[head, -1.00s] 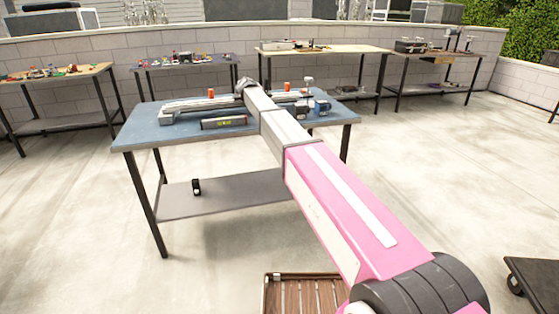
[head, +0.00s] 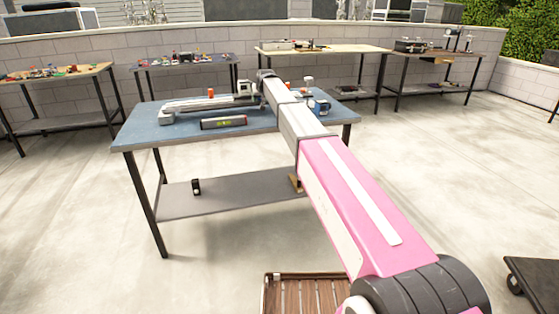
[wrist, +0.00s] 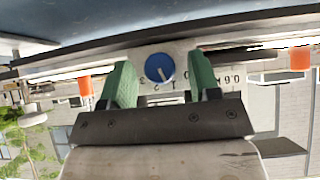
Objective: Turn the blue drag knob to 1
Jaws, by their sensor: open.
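The blue drag knob (wrist: 159,67) is round with a white pointer line, set in a pale panel with dark printed digits. The pointer slants toward the lower right in the wrist view. My gripper (wrist: 161,60) is open, with one green finger on each side of the knob and gaps between. In the head view the long rail device (head: 185,105) lies on the blue table (head: 150,137). The knob and fingertips cannot be made out there.
An orange knob (wrist: 300,58) is at the right in the wrist view, and another orange part (wrist: 85,86) at the left. A dark box with a lit display (head: 223,122) lies at the table's front. A small blue device (head: 321,106) stands at its right.

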